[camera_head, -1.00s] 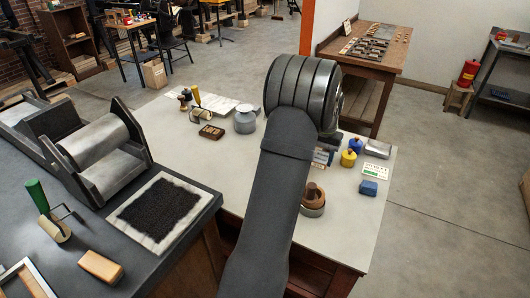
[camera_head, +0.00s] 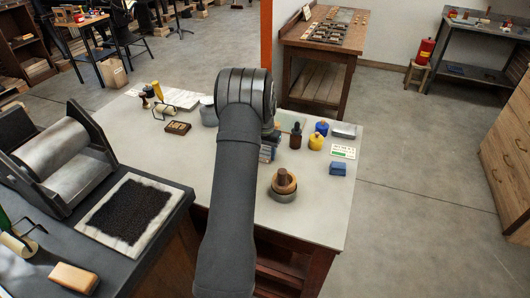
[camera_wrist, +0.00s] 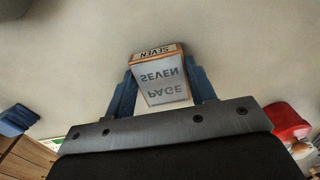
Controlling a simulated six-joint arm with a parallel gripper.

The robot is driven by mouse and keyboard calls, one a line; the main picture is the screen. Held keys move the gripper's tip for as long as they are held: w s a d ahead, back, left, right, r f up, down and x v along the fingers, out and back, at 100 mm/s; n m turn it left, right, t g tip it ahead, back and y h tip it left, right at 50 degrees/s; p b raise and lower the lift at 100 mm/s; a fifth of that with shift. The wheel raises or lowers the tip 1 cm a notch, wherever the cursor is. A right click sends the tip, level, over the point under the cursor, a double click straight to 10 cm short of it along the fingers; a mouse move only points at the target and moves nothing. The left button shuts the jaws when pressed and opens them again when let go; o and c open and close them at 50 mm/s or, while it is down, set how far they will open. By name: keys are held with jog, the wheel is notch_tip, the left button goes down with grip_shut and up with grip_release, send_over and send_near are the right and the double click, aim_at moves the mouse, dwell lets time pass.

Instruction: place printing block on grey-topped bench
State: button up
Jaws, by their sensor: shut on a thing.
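My gripper (camera_wrist: 163,90) is shut on a small printing block (camera_wrist: 163,83) in the wrist view. The block has wooden edges and a pale face with the mirrored words PAGE SEVEN; a label on its end reads SEVEN. Blue fingers stand at both its sides. A plain pale surface shows behind it, and I cannot tell its distance. In the head view my arm reaches over a pale grey-topped bench (camera_head: 245,212) with wooden legs, and hides the gripper and block. A dark grey-topped bench (camera_head: 480,39) stands at the back right.
A press (camera_head: 60,155) and an inked slab (camera_head: 130,212) stand at the left. The pale bench's front right is clear.

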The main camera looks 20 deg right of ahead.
jog(key=shift+f, duration=0.1)
jog(key=o, duration=1)
notch_tip(320, 180, up, 12)
jog(key=shift+r, duration=0.2)
jog(key=shift+f, duration=0.15)
notch_tip(320, 180, down, 12)
jog(key=shift+f, duration=0.15)
notch_tip(320, 180, up, 3)
jog(key=shift+f, duration=0.1)
jog(key=shift+r, duration=0.5)
